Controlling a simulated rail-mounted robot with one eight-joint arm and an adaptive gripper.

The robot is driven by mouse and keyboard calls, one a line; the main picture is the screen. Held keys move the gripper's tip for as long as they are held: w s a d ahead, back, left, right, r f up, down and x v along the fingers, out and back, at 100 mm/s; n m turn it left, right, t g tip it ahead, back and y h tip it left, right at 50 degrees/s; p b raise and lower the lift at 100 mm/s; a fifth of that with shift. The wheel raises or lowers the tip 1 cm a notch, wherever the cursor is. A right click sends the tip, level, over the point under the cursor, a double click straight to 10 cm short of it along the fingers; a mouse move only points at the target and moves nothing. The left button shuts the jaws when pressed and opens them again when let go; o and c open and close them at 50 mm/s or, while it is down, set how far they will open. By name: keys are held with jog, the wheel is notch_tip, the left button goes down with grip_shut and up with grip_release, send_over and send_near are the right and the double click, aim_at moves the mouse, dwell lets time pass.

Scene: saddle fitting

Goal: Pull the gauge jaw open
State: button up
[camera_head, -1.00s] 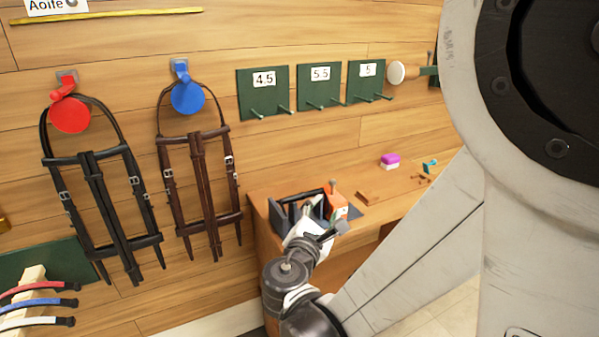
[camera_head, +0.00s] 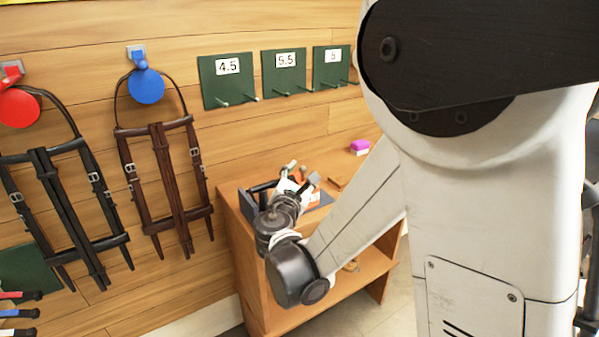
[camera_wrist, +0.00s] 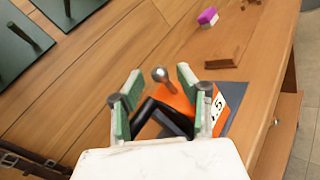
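In the wrist view, the gauge shows an orange jaw block (camera_wrist: 183,100) with a white label, partly hidden, ending in ".5". A round-headed grey metal knob (camera_wrist: 160,74) stands up from the orange block. Dark gauge bars (camera_wrist: 160,117) lie nearer, partly hidden by my gripper. My gripper (camera_wrist: 158,84) is open, its green-padded fingers to the left and right of the knob; I see no contact with it. In the head view, my gripper (camera_head: 298,182) is over the gauge on the bench, and the orange block (camera_head: 314,197) is mostly hidden behind it.
The wooden bench (camera_head: 232,212) stands against the plank wall. A purple-topped block (camera_head: 360,146) and a wooden block (camera_wrist: 229,46) lie beyond the gauge. Green numbered boards (camera_head: 228,82) with pegs and bridles (camera_head: 160,170) hang on the wall. Bench surface right of the gauge is clear.

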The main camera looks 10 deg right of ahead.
jog(key=shift+x, duration=1)
grip_shut()
